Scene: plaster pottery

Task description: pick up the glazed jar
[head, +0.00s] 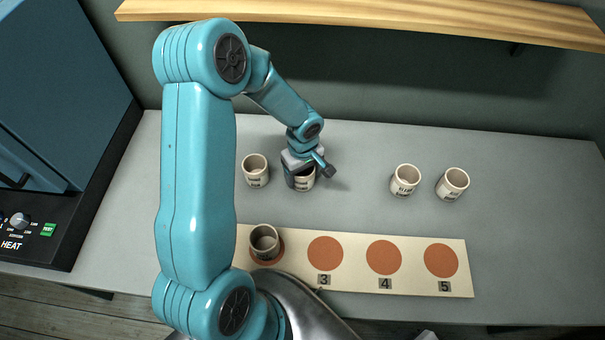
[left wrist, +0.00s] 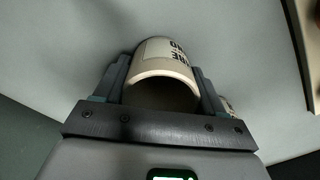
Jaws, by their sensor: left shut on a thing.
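My left gripper (head: 301,175) is shut on a cream jar (head: 304,185) that has a dark printed label. In the left wrist view the same jar (left wrist: 165,68) sits between the two fingers, its open mouth towards the camera. The label there is partly cut off and I cannot read it fully. The jar appears to be at the grey tabletop; whether it is lifted clear I cannot tell. A darker grey-brown jar (head: 264,241) stands on the board's leftmost visible spot. Which jar is the glazed one the labels do not show clearly. My right gripper is not in view.
Similar cream jars stand to the left (head: 256,171) and right (head: 405,180), with another at far right (head: 453,183). The pale board (head: 459,286) has empty orange spots numbered 3, 4 and 5. A wooden shelf (head: 400,18) overhangs the back. A blue kiln (head: 60,90) is left.

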